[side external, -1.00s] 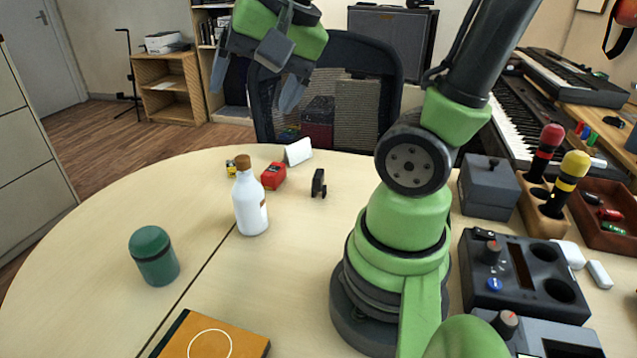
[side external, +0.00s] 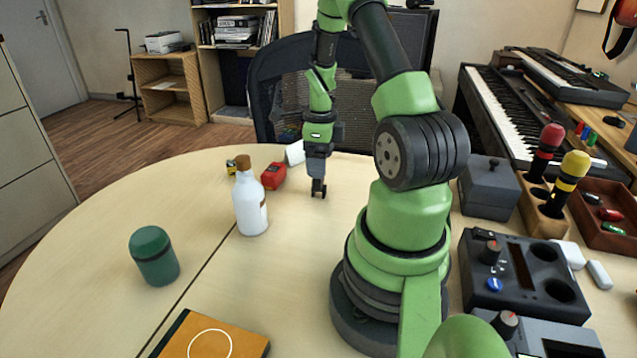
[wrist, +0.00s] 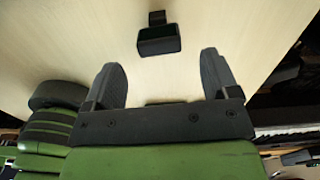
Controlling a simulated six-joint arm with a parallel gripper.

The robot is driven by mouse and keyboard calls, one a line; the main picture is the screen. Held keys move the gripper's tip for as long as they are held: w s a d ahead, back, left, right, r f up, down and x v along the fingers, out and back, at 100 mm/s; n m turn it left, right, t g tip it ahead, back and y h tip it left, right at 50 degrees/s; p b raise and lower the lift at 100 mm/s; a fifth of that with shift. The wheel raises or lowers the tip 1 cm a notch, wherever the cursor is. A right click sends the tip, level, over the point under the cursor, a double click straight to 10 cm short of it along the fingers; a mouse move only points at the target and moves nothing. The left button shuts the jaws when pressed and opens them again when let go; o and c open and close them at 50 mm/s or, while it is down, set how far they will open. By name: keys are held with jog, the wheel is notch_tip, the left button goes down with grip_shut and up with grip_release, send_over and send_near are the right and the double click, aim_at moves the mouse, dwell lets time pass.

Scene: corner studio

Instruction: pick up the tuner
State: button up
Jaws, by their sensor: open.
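The tuner is a small black clip-like device (side external: 318,188) standing on the table near its far edge. In the wrist view the tuner (wrist: 159,41) lies beyond my fingertips, about midway between them. My gripper (side external: 317,166) points down just above the tuner in the side view and partly overlaps its top. In the wrist view my gripper (wrist: 163,72) is open, with a wide gap and nothing between the fingers.
A red object (side external: 274,176) and a white card (side external: 295,153) are left of the tuner. A white bottle (side external: 250,205) stands nearer, with a green canister (side external: 154,257) further left. A dark box (side external: 489,187) is to the right. The table around the tuner is clear in front.

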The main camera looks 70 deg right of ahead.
aim_at(318, 183)
jog(key=f, duration=0.6)
jog(key=shift+w+f, duration=0.2)
jog(key=shift+f, duration=0.05)
jog(key=shift+c, duration=0.5)
jog(key=c, duration=0.9)
